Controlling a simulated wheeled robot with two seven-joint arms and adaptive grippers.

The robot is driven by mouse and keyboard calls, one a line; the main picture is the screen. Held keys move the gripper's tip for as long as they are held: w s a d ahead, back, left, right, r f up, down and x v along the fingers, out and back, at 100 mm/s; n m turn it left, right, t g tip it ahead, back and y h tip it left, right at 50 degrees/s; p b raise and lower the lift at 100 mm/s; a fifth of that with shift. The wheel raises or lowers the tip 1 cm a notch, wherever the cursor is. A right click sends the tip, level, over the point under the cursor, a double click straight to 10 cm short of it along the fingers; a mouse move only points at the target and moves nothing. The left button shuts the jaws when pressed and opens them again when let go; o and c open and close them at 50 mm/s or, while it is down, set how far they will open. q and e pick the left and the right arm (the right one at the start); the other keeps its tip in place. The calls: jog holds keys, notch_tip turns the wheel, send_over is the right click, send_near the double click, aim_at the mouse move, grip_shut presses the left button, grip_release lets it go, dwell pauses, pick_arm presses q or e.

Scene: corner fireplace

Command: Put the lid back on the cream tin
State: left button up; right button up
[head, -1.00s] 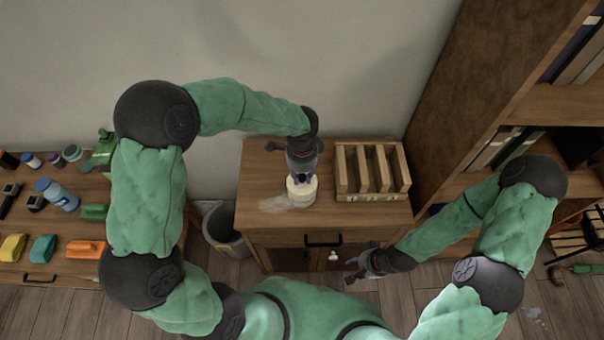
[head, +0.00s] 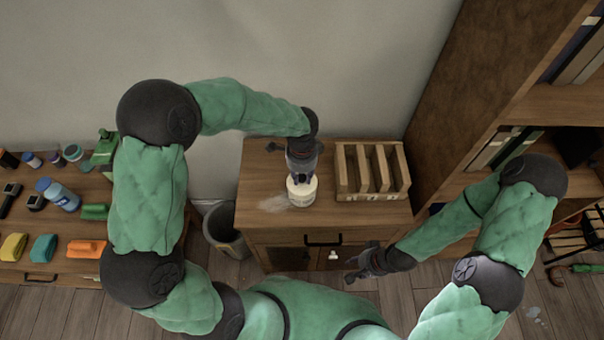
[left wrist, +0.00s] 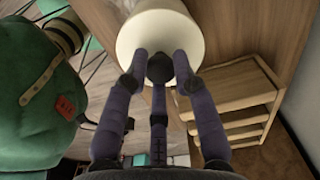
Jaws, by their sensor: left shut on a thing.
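The cream tin (head: 302,193) stands upright on the wooden cabinet. It looks pale and round, with a small bluish mark near its top. My left gripper (head: 299,179) points straight down at the tin's top and is shut on the lid. In the left wrist view the dark fingers (left wrist: 160,68) meet a pale round top (left wrist: 150,28). I cannot tell the seam between lid and tin, as the fingers hide part of it. My right gripper (head: 350,270) is empty, in front of the cabinet, with its fingers apart.
A slotted wooden rack (head: 371,195) stands right of the tin. A pale smear (head: 275,203) lies on the cabinet top (head: 262,170) left of it. A dark bin (head: 222,228) is on the floor. A bench with bottles stands at left and a bookcase (head: 530,105) at right.

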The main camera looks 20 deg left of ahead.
pick_arm(q)
jog(key=o, duration=1.5)
jog(key=shift+r+p, duration=2.9)
jog(key=shift+r, duration=0.6)
grip_shut()
